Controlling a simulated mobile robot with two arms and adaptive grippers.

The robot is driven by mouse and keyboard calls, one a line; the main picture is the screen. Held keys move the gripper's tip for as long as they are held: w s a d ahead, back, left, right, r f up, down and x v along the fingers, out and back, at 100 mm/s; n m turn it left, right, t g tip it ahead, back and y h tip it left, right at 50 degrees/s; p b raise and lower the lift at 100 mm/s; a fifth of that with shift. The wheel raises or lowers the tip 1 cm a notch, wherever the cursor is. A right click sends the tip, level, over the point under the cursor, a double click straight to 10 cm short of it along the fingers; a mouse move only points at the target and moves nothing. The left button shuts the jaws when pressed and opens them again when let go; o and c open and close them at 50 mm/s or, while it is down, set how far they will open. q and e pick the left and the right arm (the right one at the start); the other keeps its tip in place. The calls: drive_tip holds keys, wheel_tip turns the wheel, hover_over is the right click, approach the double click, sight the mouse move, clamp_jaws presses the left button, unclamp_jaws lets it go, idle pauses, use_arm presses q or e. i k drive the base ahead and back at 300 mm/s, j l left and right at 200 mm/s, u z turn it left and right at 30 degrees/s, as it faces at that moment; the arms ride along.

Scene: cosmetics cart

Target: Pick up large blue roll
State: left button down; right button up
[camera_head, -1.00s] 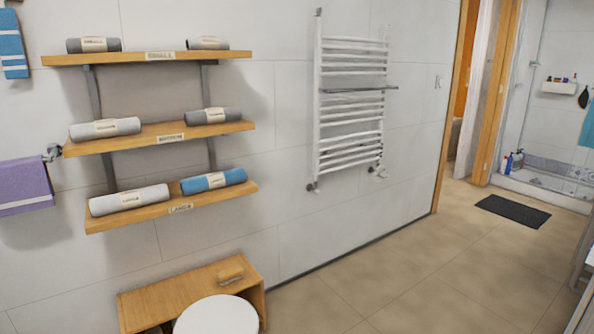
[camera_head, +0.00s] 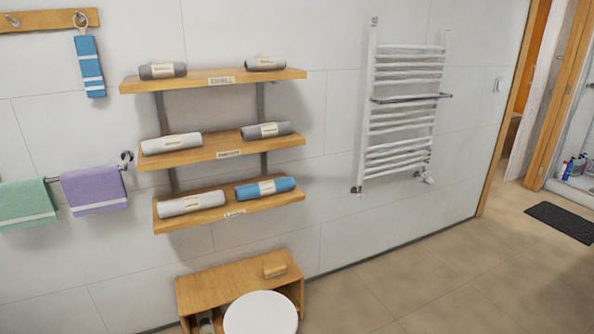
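The large blue roll (camera_head: 265,188) lies on the right part of the bottom wall shelf (camera_head: 230,208), which bears a label that seems to read "LARGE". It is a rolled blue towel with a pale paper band. A light grey-white roll (camera_head: 191,204) lies to its left on the same shelf, with a gap between them. Neither of my grippers shows in the head view.
Below stands a wooden bench (camera_head: 226,281) with a round white top (camera_head: 261,315) in front. A towel radiator (camera_head: 402,110) hangs right.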

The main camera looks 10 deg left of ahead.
sight(270, 187)
drive_tip(key=i+l+z, duration=0.2)
drive_tip(key=i+l, duration=0.15)
drive_tip(key=i, duration=0.4)
drive_tip(key=i+l+z, duration=0.25)
drive_tip(key=i, duration=0.5)
drive_tip(key=i+z, duration=0.2)
drive_tip(key=i, duration=0.55)
drive_tip(key=i+l+u, duration=0.1)
drive_tip(key=i+u, duration=0.35)
drive_tip(key=i+l+u, duration=0.15)
drive_tip(key=u, duration=0.25)
drive_tip(key=i+l+u, duration=0.45)
drive_tip(key=k+j, duration=0.05)
drive_tip(key=j, duration=0.05)
